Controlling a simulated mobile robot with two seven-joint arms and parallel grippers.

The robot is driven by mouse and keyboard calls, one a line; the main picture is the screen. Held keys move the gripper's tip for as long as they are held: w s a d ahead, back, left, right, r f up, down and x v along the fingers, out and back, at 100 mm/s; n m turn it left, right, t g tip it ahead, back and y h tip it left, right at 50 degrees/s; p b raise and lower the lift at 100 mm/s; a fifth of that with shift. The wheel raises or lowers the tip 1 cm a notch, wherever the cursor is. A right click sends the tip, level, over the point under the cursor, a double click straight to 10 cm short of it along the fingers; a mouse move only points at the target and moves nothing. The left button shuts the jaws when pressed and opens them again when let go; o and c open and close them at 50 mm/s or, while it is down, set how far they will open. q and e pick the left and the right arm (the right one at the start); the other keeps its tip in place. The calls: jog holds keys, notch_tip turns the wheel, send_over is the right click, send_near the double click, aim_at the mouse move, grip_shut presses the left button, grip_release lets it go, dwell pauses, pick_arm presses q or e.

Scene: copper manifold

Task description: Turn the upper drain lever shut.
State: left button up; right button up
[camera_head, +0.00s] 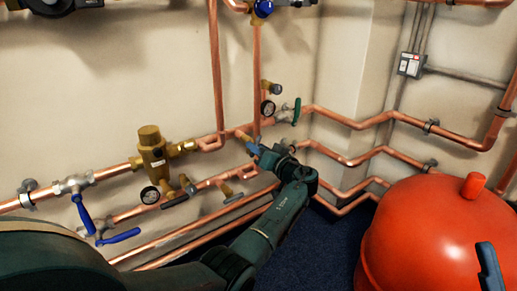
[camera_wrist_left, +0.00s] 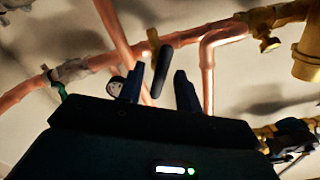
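The upper drain lever (camera_wrist_left: 161,70) is a black handle on a brass stem (camera_wrist_left: 153,40), set on a copper pipe in the left wrist view. My left gripper (camera_wrist_left: 159,76) is open, with one finger on each side of the lever and thin gaps showing between. In the head view my left gripper (camera_head: 254,146) is at the brass drain stub (camera_head: 242,134) on the upper pipe and hides most of the lever. A dark blue-grey piece at the lower right looks like part of my right gripper (camera_head: 488,266); its opening does not show.
Below the upper pipe, a lower pipe carries black-handled brass drains (camera_head: 228,193). A brass valve body (camera_head: 152,155), blue levers (camera_head: 85,215) and a gauge (camera_head: 150,195) are to the left. A green-handled valve (camera_head: 297,111) is to the right. A red tank (camera_head: 435,240) fills the lower right.

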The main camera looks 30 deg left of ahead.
pick_arm(q)
grip_shut()
jog(key=shift+m, duration=0.4)
jog(key=shift+r+m+p, duration=0.1)
jog(key=shift+m+p, duration=1.75)
jog(key=shift+m, duration=4.15)
pick_arm(e)
jog(key=shift+w+a+f+m+h, duration=0.1)
jog(key=shift+w+f+m+h, duration=0.1)
jog(key=shift+f+m+h, duration=1.05)
jog(key=shift+w+a+f+m+h, duration=0.1)
jog(key=shift+w+f+m+h, duration=0.1)
jog(key=shift+f+m+h, duration=0.95)
jog(key=shift+r+m+h, duration=0.1)
jog(key=shift+m+h, duration=0.3)
